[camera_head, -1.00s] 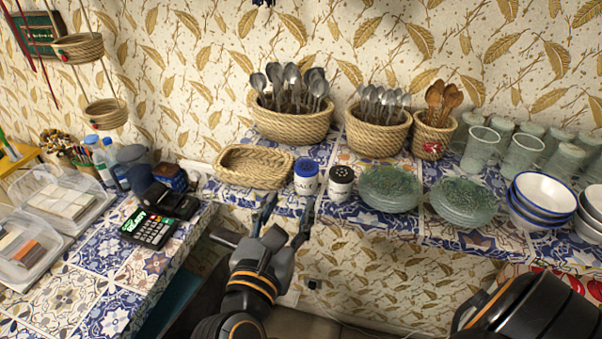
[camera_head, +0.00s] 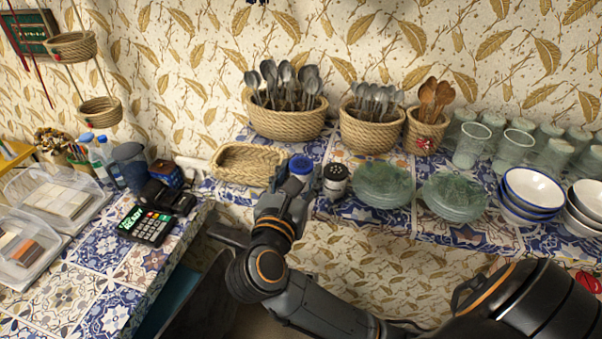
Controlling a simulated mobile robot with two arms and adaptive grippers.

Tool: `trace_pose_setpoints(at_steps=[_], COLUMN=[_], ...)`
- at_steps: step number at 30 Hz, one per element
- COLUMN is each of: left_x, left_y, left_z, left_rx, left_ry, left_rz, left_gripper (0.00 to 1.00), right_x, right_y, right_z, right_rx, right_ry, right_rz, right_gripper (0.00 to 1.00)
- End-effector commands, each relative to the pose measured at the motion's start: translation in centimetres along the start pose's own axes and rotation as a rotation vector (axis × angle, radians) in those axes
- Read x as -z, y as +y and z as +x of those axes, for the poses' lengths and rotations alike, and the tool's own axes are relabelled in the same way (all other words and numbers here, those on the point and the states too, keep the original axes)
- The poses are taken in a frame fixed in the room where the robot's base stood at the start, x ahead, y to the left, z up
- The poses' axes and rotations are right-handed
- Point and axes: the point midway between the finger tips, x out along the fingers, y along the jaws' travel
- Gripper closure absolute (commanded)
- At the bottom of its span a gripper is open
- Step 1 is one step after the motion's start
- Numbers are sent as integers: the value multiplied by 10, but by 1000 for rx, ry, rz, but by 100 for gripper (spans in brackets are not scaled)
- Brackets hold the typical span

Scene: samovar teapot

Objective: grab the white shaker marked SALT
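The white shaker's blue cap (camera_head: 300,166) shows on the tiled shelf, between the long basket and the dark-capped shaker. Its white body and SALT marking are now mostly hidden behind my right gripper (camera_head: 298,178). That gripper reaches in from the lower right, with a finger on either side of the shaker just below the cap. I cannot tell whether the fingers press on it. The shaker looks upright. My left gripper is not in view.
A dark-capped shaker (camera_head: 336,181) stands close to the right of the gripper. Stacked glass plates (camera_head: 383,186) are further right. An empty wicker basket (camera_head: 245,166) is to the left, and a spoon basket (camera_head: 285,123) stands behind. A card terminal (camera_head: 146,224) sits on the left counter.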

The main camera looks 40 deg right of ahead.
Motion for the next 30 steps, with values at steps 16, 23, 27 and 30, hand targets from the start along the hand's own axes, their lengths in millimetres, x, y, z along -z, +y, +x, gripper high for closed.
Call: trace_pose_setpoints(at_steps=[16, 23, 27, 30], left_x=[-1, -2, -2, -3], left_y=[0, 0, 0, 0], left_z=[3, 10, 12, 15], left_rx=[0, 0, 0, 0], left_ry=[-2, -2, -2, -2], left_rz=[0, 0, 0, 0], left_gripper=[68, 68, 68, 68], right_x=[-13, -60, -84, -94], right_y=[0, 0, 0, 1], right_z=[-1, -4, -5, -3], right_rx=[1, -1, -1, 1], right_ry=[0, -1, -1, -3], right_rz=[7, 12, 8, 4], right_gripper=[92, 92, 92, 92])
